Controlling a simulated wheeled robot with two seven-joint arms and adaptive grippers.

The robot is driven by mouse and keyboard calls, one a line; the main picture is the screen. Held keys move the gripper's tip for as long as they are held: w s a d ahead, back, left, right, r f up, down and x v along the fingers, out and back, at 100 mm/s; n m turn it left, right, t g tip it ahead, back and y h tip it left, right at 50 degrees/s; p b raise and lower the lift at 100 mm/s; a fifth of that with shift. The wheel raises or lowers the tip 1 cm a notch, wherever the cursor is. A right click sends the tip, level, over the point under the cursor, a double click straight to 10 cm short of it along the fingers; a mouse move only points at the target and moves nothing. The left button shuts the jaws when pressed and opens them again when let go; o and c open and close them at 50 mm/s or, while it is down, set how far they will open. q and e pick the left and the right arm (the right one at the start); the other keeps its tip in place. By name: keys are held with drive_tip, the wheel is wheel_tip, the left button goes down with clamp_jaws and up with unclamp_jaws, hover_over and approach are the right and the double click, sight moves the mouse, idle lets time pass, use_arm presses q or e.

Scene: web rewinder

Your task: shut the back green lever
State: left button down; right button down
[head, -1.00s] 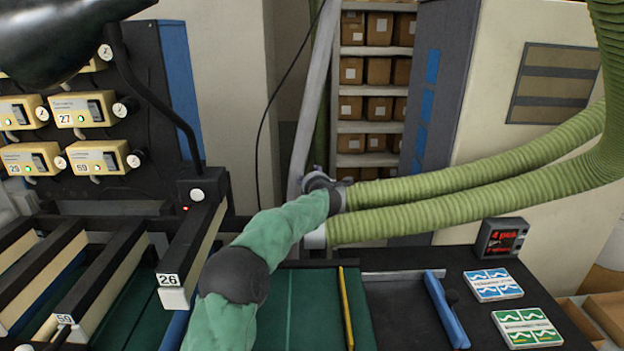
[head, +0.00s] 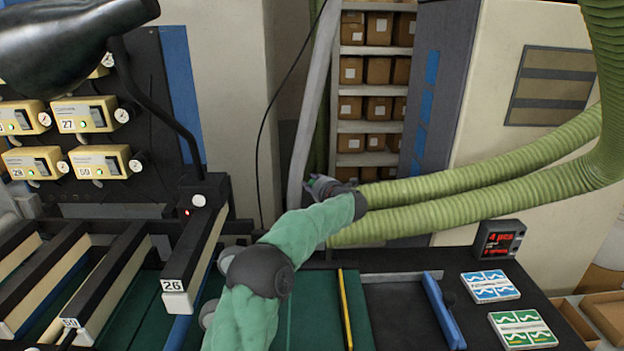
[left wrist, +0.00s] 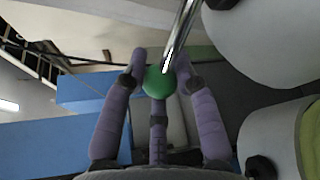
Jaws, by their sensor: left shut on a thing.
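The green lever shows in the left wrist view as a round green knob (left wrist: 158,83) on a shiny metal rod that runs up out of the picture. My left gripper (left wrist: 161,68) has its purple fingers on both sides of the knob and is shut on it. In the head view my left arm, in a green sleeve, reaches to the back, and the left gripper (head: 322,186) is small beside the lower end of a pale slanted post. The lever is too small or hidden to make out there. My right gripper is not in view.
Two ribbed green hoses (head: 480,165) run close to the right of my left wrist. A slanted grey post (head: 305,110) stands just behind the gripper.

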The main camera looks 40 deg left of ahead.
use_arm(q)
drive_tip(key=shift+s+d+n+g+y+p, duration=0.2)
drive_tip(key=shift+d+n+g+y+p, duration=0.25)
drive_tip(key=shift+n+g, duration=0.35)
drive_tip(key=shift+a, duration=0.1)
drive_tip(key=c, duration=1)
unclamp_jaws()
drive_tip(key=shift+o, duration=0.3)
drive_tip(key=shift+f, duration=0.2)
